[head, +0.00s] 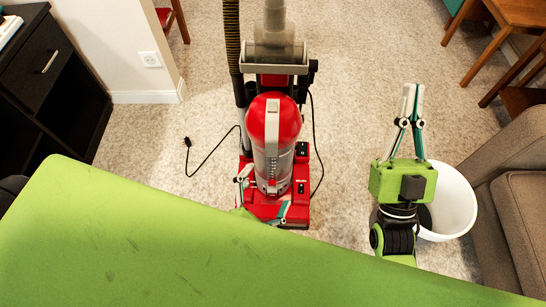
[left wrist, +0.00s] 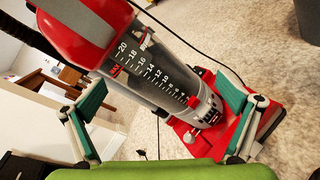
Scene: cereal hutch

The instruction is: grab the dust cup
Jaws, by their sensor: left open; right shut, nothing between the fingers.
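The dust cup (head: 271,158) is a clear cylinder with a scale under a red dome, standing upright on the front of the red vacuum (head: 273,60). The dust cup (left wrist: 155,72) fills the middle of the left wrist view, its scale facing the camera. My left gripper (head: 263,198) is open in front of the cup's lower part. In the left wrist view its fingers (left wrist: 160,108) are spread to either side of the cup; I cannot tell whether they touch it. My right gripper (head: 412,90) is shut and empty, pointing up, well right of the vacuum.
A white bin (head: 455,201) stands behind my right arm, beside a brown sofa (head: 520,190). A black cord (head: 213,160) lies left of the vacuum. A dark cabinet (head: 50,80) stands at left. Carpet (head: 350,60) is clear between vacuum and right gripper.

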